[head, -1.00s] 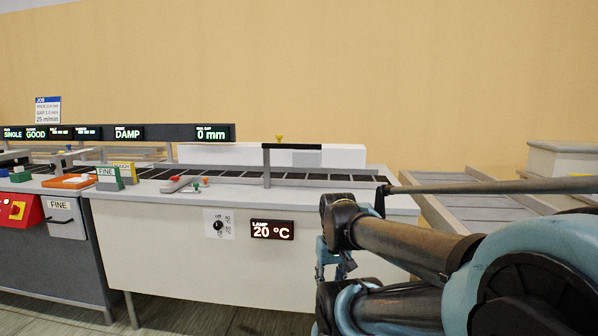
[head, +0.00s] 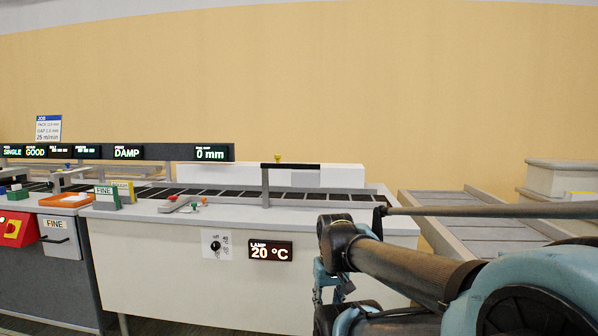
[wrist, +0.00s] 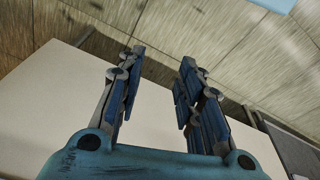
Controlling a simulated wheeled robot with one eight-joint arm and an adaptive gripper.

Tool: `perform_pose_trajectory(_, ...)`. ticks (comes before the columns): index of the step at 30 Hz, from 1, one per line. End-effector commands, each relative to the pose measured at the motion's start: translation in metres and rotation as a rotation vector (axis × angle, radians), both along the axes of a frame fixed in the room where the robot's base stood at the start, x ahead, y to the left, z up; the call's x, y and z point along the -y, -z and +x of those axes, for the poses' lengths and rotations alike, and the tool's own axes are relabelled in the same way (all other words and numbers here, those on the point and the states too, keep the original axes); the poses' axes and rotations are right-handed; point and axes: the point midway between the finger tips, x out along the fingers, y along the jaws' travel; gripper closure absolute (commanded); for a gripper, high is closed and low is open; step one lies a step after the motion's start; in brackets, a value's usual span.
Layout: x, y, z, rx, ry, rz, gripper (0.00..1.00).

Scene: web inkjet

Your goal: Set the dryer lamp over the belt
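A dark bar (head: 290,166) on a grey upright post lies over the dark slatted belt (head: 235,194) on the white cabinet; it may be the dryer lamp. A small yellow knob (head: 278,158) shows at the bar. On the cabinet front are a black rotary knob (head: 215,245) on a white plate and a LAMP display (head: 270,250) reading 20 °C. My gripper (head: 330,288) hangs in front of the cabinet, right of the display, partly hidden by my arm. In the wrist view my gripper (wrist: 155,78) is open and empty, its fingers apart over a pale surface.
A display rail behind reads DAMP (head: 127,152) and 0 mm (head: 210,153). A grey roller table (head: 475,222) stands at right. My arm fills the lower right.

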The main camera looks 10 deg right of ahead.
Motion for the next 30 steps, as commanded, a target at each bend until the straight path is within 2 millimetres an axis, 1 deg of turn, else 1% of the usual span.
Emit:
perform_pose_trajectory(1,0.000,-0.005,-0.007,0.009,-0.003,0.001,0.85)
perform_pose_trajectory(3,-0.001,-0.010,-0.004,0.012,-0.020,0.003,1.00)
perform_pose_trajectory(5,-0.002,-0.018,0.002,0.015,-0.043,0.008,1.00)
perform_pose_trajectory(8,-0.004,-0.039,0.019,0.022,-0.109,0.016,1.00)
perform_pose_trajectory(11,-0.007,-0.065,0.039,0.036,-0.197,0.027,1.00)
perform_pose_trajectory(15,-0.009,-0.102,0.072,0.063,-0.328,0.040,1.00)
perform_pose_trajectory(19,-0.009,-0.135,0.103,0.096,-0.447,0.048,1.00)
perform_pose_trajectory(24,-0.006,-0.177,0.145,0.149,-0.599,0.050,1.00)
perform_pose_trajectory(29,0.001,-0.214,0.185,0.205,-0.739,0.043,1.00)
perform_pose_trajectory(30,0.003,-0.223,0.196,0.220,-0.772,0.040,1.00)
